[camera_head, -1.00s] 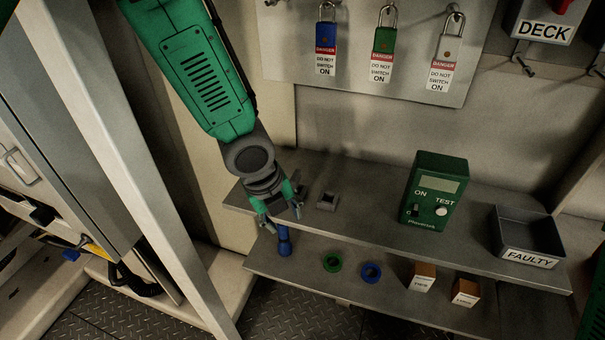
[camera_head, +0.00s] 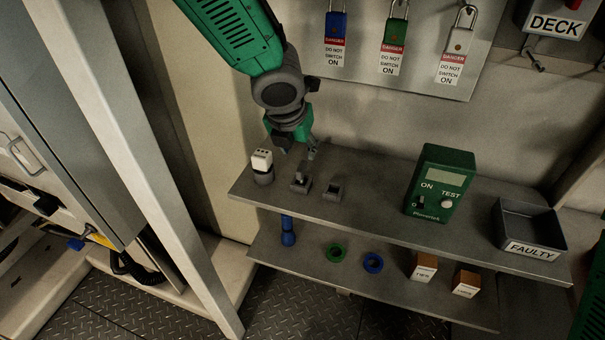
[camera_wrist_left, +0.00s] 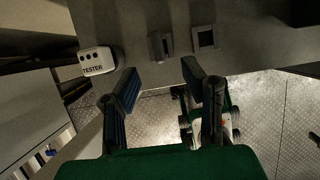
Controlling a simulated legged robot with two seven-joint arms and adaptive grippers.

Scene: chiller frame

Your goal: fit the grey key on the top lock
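My left gripper (camera_head: 296,150) hangs above the left end of the upper shelf. In the left wrist view its two fingers (camera_wrist_left: 160,75) are apart with nothing between them. Below it in the head view, a small grey piece (camera_head: 300,173) stands in a dark square holder; it may be the grey key, but it is too small to be sure. The gripper looks clear of it. The holder also shows in the left wrist view (camera_wrist_left: 160,46). I cannot identify the top lock. My right gripper is out of view.
A second square holder (camera_head: 333,190) and a white-topped tester block (camera_head: 262,166) flank the first. A green test box (camera_head: 440,182) and a FAULTY tray (camera_head: 530,250) stand right on the shelf (camera_head: 375,205). Rings and small boxes lie below. Padlocks (camera_head: 396,35) hang behind.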

